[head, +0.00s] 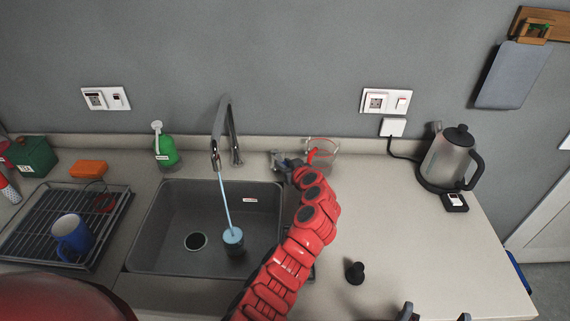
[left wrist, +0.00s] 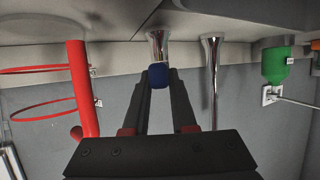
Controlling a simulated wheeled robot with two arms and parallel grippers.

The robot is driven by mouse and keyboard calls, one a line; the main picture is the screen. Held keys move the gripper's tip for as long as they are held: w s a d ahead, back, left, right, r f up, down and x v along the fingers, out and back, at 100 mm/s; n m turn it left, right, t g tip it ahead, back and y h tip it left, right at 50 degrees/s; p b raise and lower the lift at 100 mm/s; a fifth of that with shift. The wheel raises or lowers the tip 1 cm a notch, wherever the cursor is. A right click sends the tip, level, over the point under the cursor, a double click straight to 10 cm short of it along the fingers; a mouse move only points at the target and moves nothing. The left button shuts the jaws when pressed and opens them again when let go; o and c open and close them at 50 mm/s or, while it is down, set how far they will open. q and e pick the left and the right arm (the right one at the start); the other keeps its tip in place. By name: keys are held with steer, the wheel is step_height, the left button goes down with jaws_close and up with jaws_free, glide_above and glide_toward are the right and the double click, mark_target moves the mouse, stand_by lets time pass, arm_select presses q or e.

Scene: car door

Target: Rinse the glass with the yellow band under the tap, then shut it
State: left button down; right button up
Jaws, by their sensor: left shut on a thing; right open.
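My left gripper (head: 281,160) is behind the sink, to the right of the tap (head: 227,130). In the left wrist view, its fingers are shut on a blue knob (left wrist: 159,76) at a chrome fitting beside the tap's spout. A stream of water (head: 225,205) runs from the tap into a small cup-like vessel (head: 233,241) standing in the sink (head: 160,225). Its top looks light blue; I cannot make out a yellow band on it. My right gripper (head: 436,315) is only partly in view at the bottom edge, open, over the counter.
A clear vessel with red rings and handle (head: 324,148) stands just right of my left gripper. A kettle (head: 447,160) is at right, and a black stopper-like piece (head: 355,271) on the counter. A rack (head: 110,222) with a blue mug (head: 72,237) is left of the sink.

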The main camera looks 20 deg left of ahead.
arm_select(q)
steer(key=shift+a, duration=0.1)
stand_by(0.6)
steer(key=shift+s+a+r+m+t+h, duration=0.1)
steer(key=shift+s+a+m+t+h, duration=0.2)
steer(key=shift+a+m+h, duration=0.15)
steer(key=shift+s+a+r+m+t+h+p, duration=0.15)
steer(key=shift+a+m+t+h+p, duration=0.1)
steer(key=shift+m+h+p, duration=0.2)
steer(key=shift+s+a+f+m+t+h+p, duration=0.1)
steer(key=shift+s+a+m+t+h+p, duration=0.15)
steer(key=shift+m+h, duration=0.2)
steer(key=m+h+p, duration=0.1)
steer(key=a+m+t+h+p, duration=0.1)
steer(key=p, duration=0.1)
steer(key=shift+s+r+h, duration=0.15)
steer(key=shift+h, duration=0.1)
steer(key=shift+m+p, duration=0.25)
steer(key=shift+p, duration=0.05)
steer(key=shift+f, duration=0.25)
